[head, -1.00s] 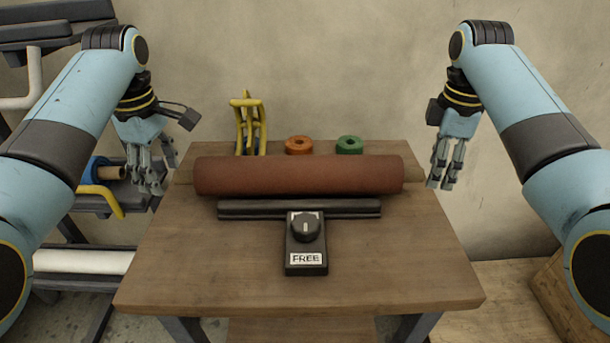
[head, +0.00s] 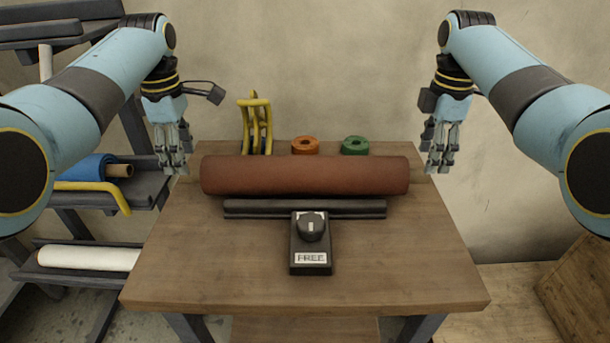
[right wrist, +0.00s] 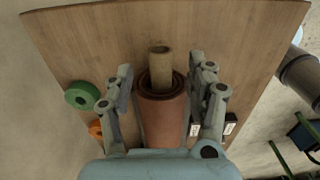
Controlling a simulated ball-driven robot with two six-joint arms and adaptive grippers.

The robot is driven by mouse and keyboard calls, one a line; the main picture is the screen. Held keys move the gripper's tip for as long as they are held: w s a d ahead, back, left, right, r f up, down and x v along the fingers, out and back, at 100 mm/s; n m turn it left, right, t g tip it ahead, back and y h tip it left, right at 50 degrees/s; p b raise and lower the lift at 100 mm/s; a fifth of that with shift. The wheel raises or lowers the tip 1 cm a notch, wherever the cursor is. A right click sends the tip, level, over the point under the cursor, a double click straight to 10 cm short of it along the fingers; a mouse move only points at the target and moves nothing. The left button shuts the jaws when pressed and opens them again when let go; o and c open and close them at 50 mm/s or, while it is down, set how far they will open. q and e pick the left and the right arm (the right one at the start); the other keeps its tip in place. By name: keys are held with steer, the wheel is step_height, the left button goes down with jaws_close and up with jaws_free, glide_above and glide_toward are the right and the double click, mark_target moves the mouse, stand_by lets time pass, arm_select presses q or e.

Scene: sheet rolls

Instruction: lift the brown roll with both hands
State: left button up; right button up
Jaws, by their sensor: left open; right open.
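The brown roll (head: 305,176) lies across the wooden table (head: 305,290), with a tan core end showing at each side. My left gripper (head: 176,172) is open, fingers down, at the roll's left core end. My right gripper (head: 440,172) is open, fingers down, at the right core end. In the right wrist view, the brown roll (right wrist: 162,118) and its tan core (right wrist: 160,65) lie between the spread fingers of my right gripper (right wrist: 160,85). I cannot tell whether either gripper touches the core.
A black bar (head: 240,208) and a black box with a knob, labelled FREE (head: 311,258), stand in front of the roll. Behind it are an orange ring (head: 305,146), a green ring (head: 355,146) and a yellow-handled rack (head: 255,122). A shelf (head: 130,190) stands left.

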mark_target(189, 176)
arm_select(q)
step_height(189, 176, down, 6)
arm_select(e)
step_height(189, 176, down, 6)
arm_select(q)
jaws_close()
arm_select(e)
jaws_close()
arm_select(q)
steer(key=shift+w, duration=0.1)
